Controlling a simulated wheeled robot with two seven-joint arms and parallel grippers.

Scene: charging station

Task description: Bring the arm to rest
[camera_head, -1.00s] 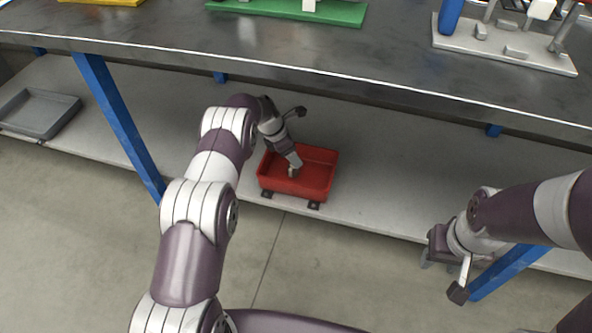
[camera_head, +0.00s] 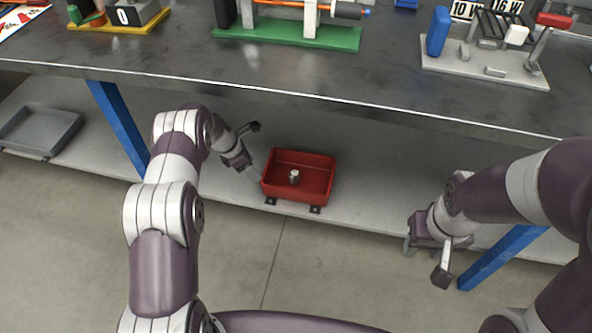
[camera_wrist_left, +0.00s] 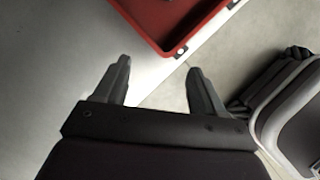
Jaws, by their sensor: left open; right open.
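My left gripper (camera_head: 256,182) is just left of the red bin on the lower shelf, its tips close to the bin's left wall. In the left wrist view its two fingers (camera_wrist_left: 160,85) stand apart with nothing between them. The red bin (camera_head: 318,191) holds a small silver metal piece (camera_head: 294,177); the bin's corner also shows in the left wrist view (camera_wrist_left: 150,38). My right gripper (camera_head: 424,245) hangs empty at the right, in front of the shelf edge, with its fingers pointing down and partly hidden by its own wrist.
The dark workbench top (camera_head: 200,62) spans above the shelf (camera_head: 225,180). Blue legs (camera_head: 120,128) stand left and right (camera_head: 505,256). A grey tray (camera_head: 40,132) lies at the shelf's left. Green (camera_head: 290,36) and grey fixtures (camera_head: 485,66) sit on the bench. The floor (camera_head: 290,265) is clear.

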